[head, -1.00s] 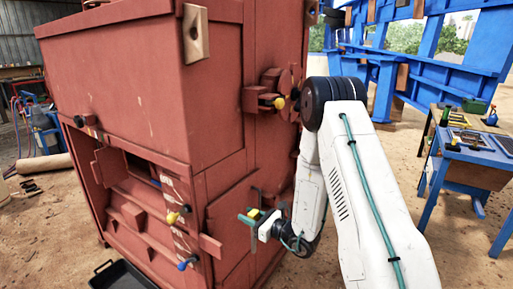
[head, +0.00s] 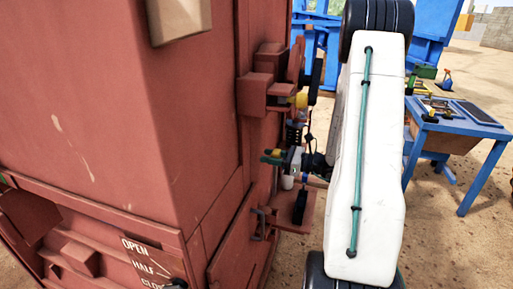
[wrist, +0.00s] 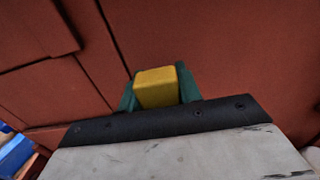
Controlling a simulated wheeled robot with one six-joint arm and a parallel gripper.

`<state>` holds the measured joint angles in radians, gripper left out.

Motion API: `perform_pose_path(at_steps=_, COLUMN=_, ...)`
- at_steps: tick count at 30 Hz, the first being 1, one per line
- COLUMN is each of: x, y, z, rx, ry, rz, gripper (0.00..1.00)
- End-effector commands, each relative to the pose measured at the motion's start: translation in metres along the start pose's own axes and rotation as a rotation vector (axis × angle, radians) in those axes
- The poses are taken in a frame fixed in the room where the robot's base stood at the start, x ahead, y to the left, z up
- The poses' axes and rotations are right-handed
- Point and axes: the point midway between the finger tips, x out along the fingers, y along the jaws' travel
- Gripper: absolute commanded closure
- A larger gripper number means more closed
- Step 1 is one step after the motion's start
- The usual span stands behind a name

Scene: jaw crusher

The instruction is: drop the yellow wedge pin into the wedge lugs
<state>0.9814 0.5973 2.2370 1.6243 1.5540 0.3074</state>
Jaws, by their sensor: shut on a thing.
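My gripper (head: 272,157) shows its green fingertips beside the red crusher body (head: 120,120) in the head view. It is shut on the yellow wedge pin (head: 278,153). In the wrist view the pin's yellow end (wrist: 155,87) sits between the two green fingers, facing the red panels, and the rest of the pin is hidden. Red block-like lugs (head: 262,95) project from the crusher's side above my gripper, with a yellow knob (head: 300,99) at their right. I cannot tell for certain that these are the wedge lugs. The pin is apart from them.
A red shelf (head: 303,212) with a dark item on it juts out below my gripper. A handle (head: 258,223) is on the panel beside it. A blue table (head: 455,125) with tools stands at the right, on open sandy ground. A lever label (head: 150,265) is low in front.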

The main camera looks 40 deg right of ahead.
Motion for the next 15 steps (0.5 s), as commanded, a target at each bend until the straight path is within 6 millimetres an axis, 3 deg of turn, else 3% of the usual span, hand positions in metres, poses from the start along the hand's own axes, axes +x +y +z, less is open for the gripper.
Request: perform_pose_path(at_steps=15, x=-0.0063, y=-0.0007, z=-0.0010, rx=0.000, ry=0.001, rz=0.000, gripper=1.00)
